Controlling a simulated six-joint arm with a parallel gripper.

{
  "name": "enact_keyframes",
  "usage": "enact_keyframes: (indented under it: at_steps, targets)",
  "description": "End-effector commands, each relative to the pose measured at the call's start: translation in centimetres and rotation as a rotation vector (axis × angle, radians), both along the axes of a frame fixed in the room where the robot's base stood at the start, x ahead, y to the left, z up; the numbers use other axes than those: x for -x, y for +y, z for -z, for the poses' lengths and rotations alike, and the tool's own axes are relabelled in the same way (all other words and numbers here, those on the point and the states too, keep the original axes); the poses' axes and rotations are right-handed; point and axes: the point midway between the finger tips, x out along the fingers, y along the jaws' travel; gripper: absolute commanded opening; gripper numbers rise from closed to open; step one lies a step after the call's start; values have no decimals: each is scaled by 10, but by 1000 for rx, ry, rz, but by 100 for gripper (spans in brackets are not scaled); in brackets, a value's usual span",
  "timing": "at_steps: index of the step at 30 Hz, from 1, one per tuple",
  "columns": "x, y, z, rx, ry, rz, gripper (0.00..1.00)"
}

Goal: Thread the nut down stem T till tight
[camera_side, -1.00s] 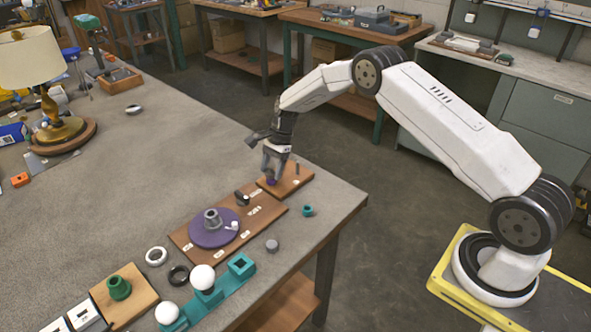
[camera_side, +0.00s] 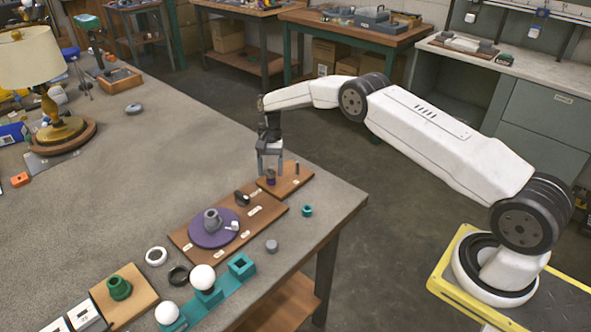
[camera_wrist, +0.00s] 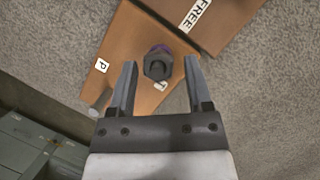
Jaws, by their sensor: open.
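A dark hexagonal nut (camera_wrist: 157,66) with a purple part under it stands on a small wooden board (camera_wrist: 130,45). The same purple and dark piece (camera_side: 271,178) shows in the side view below my gripper (camera_side: 270,160). In the wrist view, my gripper (camera_wrist: 161,64) is open, with one finger on each side of the nut and a gap on both sides. A thin grey post (camera_wrist: 98,104) stands on the same board near a "P" label.
A larger wooden board (camera_side: 186,237) with a purple disc (camera_side: 212,229) lies next to the small board. A teal ring (camera_side: 307,210) and a grey knob (camera_side: 272,246) lie near the table's edge. The table's middle is bare.

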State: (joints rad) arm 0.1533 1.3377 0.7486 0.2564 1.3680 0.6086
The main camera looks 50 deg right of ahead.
Motion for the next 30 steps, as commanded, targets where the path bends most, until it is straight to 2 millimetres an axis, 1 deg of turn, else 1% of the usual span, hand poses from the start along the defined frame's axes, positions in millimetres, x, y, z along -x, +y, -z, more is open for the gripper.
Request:
enact_keyframes:
  at_steps: [3,5,12,16,30]
  targets:
    - [-1,1,1,1,-1,-95,65]
    - [-1,1,0,1,0,-124,65]
    - [-1,1,0,0,0,-149,65]
    - [-1,2,1,1,0,-210,65]
    - [-2,5,0,0,-1,-659,65]
